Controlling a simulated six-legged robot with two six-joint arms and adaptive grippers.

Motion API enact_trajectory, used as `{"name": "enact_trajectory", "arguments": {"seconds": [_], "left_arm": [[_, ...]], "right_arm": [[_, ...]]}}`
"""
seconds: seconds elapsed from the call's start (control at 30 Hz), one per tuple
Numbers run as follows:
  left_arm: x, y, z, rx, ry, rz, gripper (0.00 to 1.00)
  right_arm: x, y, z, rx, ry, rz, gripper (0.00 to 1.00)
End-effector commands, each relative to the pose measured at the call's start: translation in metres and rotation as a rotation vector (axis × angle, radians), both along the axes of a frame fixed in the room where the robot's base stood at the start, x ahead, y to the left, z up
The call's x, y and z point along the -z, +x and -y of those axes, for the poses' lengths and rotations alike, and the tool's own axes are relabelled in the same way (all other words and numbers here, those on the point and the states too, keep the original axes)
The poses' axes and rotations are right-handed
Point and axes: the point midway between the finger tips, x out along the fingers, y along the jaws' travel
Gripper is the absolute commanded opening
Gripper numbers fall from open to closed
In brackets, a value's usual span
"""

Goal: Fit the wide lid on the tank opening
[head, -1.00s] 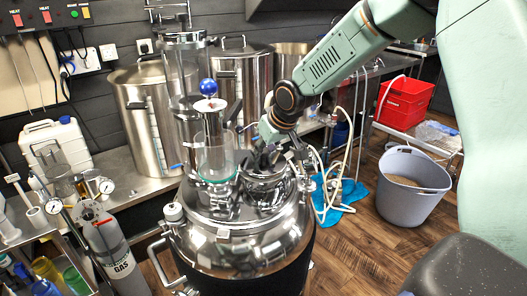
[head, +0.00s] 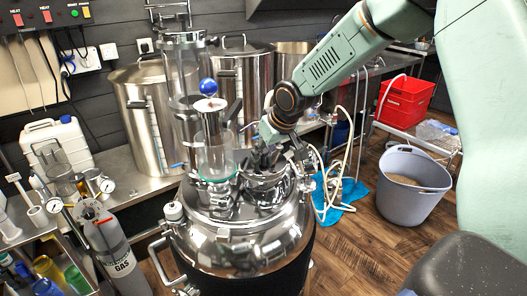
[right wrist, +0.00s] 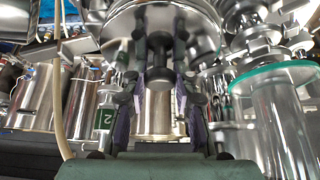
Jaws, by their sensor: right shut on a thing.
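The steel tank (head: 245,240) stands in the middle of the head view, with a domed top. My right gripper (head: 266,157) points down over the opening at the right of that top. In the right wrist view, its fingers (right wrist: 160,90) are closed around the dark knob (right wrist: 159,42) of the wide steel lid (right wrist: 118,25). The lid sits at the opening's collar in the head view, mostly covered by the gripper. I cannot tell whether it is seated flat or slightly above the rim. My left gripper is not in view.
A glass cylinder (head: 215,160) with a blue ball (head: 208,86) stands on the tank just left of the opening. Steel pots (head: 150,115) line the bench behind. A gas bottle (head: 108,240) is at left, and a grey tub (head: 408,190) stands on the floor at right.

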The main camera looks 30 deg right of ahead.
Motion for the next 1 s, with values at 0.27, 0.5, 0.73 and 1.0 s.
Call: {"name": "enact_trajectory", "arguments": {"seconds": [0.27,0.5,0.73,1.0], "left_arm": [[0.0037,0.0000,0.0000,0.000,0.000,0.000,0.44],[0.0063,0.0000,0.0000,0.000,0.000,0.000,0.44],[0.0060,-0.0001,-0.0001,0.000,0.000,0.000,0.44],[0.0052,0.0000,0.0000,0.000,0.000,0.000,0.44]], "right_arm": [[0.0048,0.0006,0.0002,0.000,0.000,0.002,0.00],[0.0087,0.0007,0.0002,0.000,0.000,0.002,0.00],[0.0088,0.0004,0.0002,0.000,0.000,0.002,0.38],[0.0069,-0.0016,0.0001,0.000,0.001,-0.001,0.38]]}}
